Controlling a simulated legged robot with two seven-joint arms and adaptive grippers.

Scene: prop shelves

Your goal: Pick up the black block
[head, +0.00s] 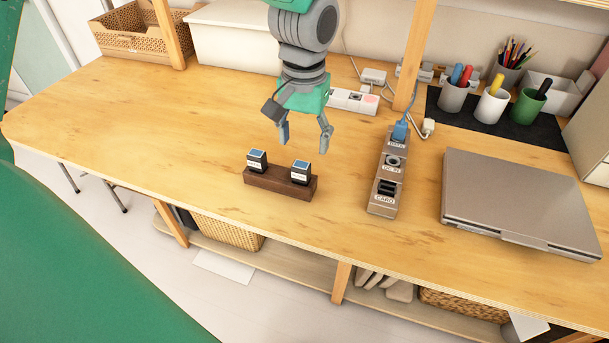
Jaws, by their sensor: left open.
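Two small black blocks with blue tops and white labels stand in a dark brown wooden holder (280,188) on the desk. One block (257,162) is at the holder's left end and the other block (300,173) is toward its right end. I cannot read their labels. My left gripper (305,142) points down with its two fingers apart and nothing between them. In the picture it appears just above the holder, nearer the right block, and apart from both blocks. My right gripper is not in view.
A grey panel with sockets and a plugged-in blue cable (386,180) lies right of the holder. A closed laptop (515,200) is farther right. Pen cups (491,105) stand on a dark mat behind it. A wooden shelf post (415,55) rises at the back. The desk's left side is clear.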

